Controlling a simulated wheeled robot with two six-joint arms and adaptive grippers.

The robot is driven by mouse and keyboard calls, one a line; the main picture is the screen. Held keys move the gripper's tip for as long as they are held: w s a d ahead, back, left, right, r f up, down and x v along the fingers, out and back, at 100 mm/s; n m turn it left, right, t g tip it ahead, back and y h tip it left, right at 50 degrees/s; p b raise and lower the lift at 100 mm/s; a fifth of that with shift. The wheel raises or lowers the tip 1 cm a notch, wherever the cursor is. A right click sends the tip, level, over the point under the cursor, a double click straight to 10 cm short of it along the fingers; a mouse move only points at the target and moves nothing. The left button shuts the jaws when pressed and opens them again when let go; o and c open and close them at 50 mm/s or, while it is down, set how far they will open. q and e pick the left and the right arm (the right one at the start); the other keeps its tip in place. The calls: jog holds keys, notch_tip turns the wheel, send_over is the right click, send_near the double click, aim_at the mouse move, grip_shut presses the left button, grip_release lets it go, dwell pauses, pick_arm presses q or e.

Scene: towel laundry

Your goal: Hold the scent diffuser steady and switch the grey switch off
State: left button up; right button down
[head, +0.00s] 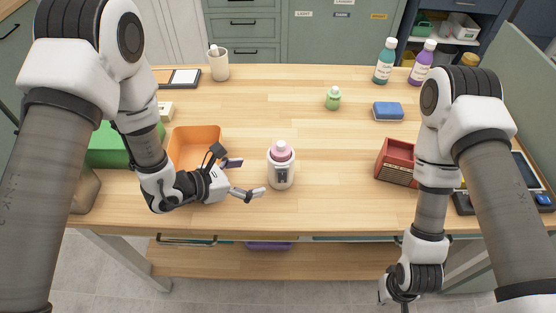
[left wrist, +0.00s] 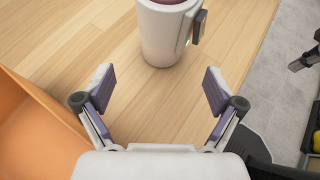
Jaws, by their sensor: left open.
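The scent diffuser (head: 281,170) stands upright on the wooden table (head: 300,215), white with a pink top. A dark grey switch panel (head: 283,177) is on its front side; it also shows at the diffuser's right edge in the left wrist view (left wrist: 199,27). I cannot tell the switch's position. My left gripper (head: 247,177) is open and empty, just left of the diffuser. In the left wrist view the diffuser (left wrist: 162,38) stands ahead of the spread fingers (left wrist: 160,90), apart from them. My right gripper (head: 394,294) hangs low beyond the table's front edge, its fingers unclear.
An orange bin (head: 193,139) is beside my left gripper. A red box (head: 394,163) stands to the right. A small green bottle (head: 333,98), a blue sponge (head: 388,111) and a cup (head: 219,65) are farther back.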

aim_at(270, 175)
pick_arm(q)
jog(key=shift+s+d+f, duration=0.1)
jog(key=shift+d+f, duration=0.05)
jog(key=shift+d, duration=0.25)
jog(key=b+x, duration=0.2)
jog(key=x, duration=0.5)
jog(key=shift+d+f, duration=0.15)
jog(key=shift+f, duration=0.15)
jog(key=shift+w+d+f, duration=0.1)
jog(key=shift+w+d, duration=0.25)
jog(key=shift+d, duration=0.15)
jog(key=shift+w, duration=0.1)
jog(key=c, duration=0.7)
